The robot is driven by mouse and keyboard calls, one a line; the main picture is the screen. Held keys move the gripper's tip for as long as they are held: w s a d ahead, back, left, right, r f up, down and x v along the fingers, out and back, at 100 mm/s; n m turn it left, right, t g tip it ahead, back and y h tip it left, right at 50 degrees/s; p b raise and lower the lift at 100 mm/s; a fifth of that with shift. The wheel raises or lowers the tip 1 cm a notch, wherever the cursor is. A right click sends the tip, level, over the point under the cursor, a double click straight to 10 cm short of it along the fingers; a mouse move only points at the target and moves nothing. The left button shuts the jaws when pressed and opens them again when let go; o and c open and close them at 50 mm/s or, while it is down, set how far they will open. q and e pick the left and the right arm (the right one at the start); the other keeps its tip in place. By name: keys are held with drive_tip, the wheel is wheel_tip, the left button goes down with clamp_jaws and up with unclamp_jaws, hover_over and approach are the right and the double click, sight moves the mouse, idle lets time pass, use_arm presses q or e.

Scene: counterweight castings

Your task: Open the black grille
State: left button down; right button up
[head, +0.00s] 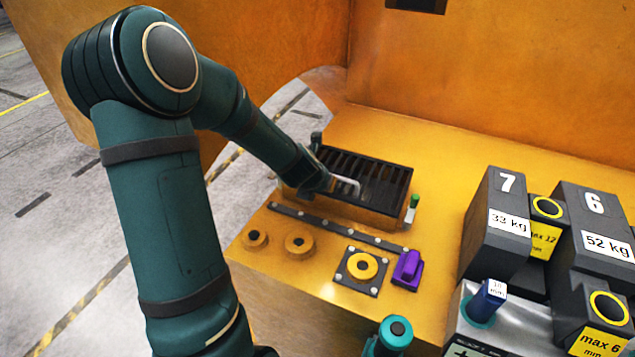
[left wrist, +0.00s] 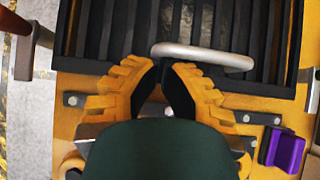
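The black grille (head: 385,187) lies flat over a box on the yellow-orange bench, its slats level with the frame. It also shows in the left wrist view (left wrist: 110,25). A pale metal bar handle (head: 346,182) sits on it, and in the left wrist view the handle (left wrist: 205,55) crosses just beyond my fingertips. My left gripper (left wrist: 162,67) has yellow ridged fingers with black pads, their tips close together with a narrow gap. The tips are beside the handle's left end; contact cannot be told. In the head view my left arm hides part of the grille's left side. My right gripper is not in view.
In front of the grille are a bolted dark strip (head: 335,226), round yellow knobs (head: 299,243) and a purple block (head: 408,268). A green-topped pin (head: 413,205) stands at its right corner. Dark weights (head: 497,220) crowd the right. An orange wall (head: 500,80) rises behind.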

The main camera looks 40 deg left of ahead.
use_arm(q)
drive_tip(key=shift+w+a+f, duration=0.1)
drive_tip(key=shift+w+f, duration=0.4)
drive_tip(key=shift+f, duration=0.05)
drive_tip(key=shift+r, duration=0.2)
